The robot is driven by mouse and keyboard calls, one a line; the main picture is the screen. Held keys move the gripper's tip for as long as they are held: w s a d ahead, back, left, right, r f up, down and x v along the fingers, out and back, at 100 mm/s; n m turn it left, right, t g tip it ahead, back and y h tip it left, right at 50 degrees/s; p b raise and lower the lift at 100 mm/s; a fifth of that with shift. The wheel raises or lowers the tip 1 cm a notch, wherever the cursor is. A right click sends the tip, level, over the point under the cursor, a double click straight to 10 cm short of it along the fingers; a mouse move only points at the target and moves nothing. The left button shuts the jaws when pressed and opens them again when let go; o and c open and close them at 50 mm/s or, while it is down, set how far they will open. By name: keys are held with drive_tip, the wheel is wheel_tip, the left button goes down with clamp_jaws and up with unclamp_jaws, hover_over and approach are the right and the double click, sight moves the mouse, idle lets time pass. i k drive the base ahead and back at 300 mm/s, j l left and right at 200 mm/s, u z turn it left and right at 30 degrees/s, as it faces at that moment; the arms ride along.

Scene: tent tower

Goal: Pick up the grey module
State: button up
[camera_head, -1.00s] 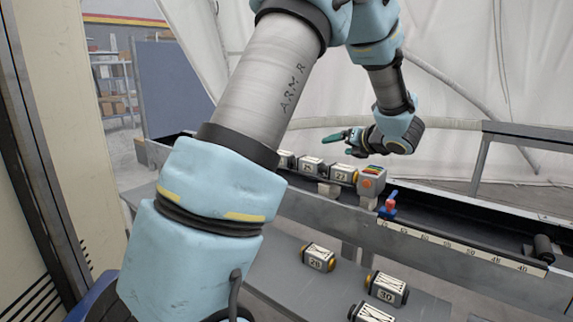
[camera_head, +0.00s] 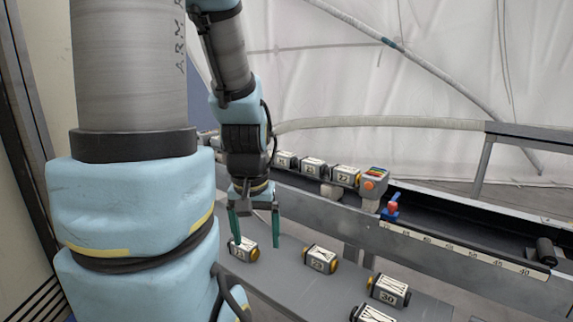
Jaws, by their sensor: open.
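Several grey modules with white number labels and yellow-orange ends lie on the lower grey shelf; I cannot tell which one is meant. The leftmost grey module (camera_head: 246,255) is beside my gripper. My gripper (camera_head: 256,243) points down with its two green fingers apart and nothing held between them. Its left finger overlaps the leftmost module in the picture; I cannot tell whether they touch. Another module (camera_head: 321,260) lies to the right of the fingers. A module marked 30 (camera_head: 388,290) and one cut by the lower edge (camera_head: 371,314) lie further right.
Behind, more modules (camera_head: 345,176) stand in a row on the dark rail, ending at a grey block with an orange button (camera_head: 374,182). A red and blue lever (camera_head: 391,207) and a numbered scale (camera_head: 455,246) edge the rail. The shelf (camera_head: 290,272) is clear between modules.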

sight(220, 143)
drive_tip(key=i+j+z, duration=0.1)
drive_tip(key=i+j, duration=0.15)
drive_tip(key=j, duration=0.2)
drive_tip(key=i+j+z, duration=0.1)
drive_tip(key=j, duration=0.35)
drive_tip(key=i+j+z, duration=0.1)
drive_tip(key=i+j, duration=0.2)
drive_tip(key=j, duration=0.15)
drive_tip(key=i+j+z, duration=0.1)
drive_tip(key=j, duration=0.4)
drive_tip(key=i+j, duration=0.3)
drive_tip(key=j, duration=0.2)
drive_tip(key=i+j+z, duration=0.15)
drive_tip(key=j, duration=0.35)
drive_tip(key=i+j+z, duration=0.1)
drive_tip(key=j, duration=0.45)
drive_tip(key=i+j+z, duration=0.1)
drive_tip(key=j, duration=0.4)
drive_tip(key=i, duration=0.1)
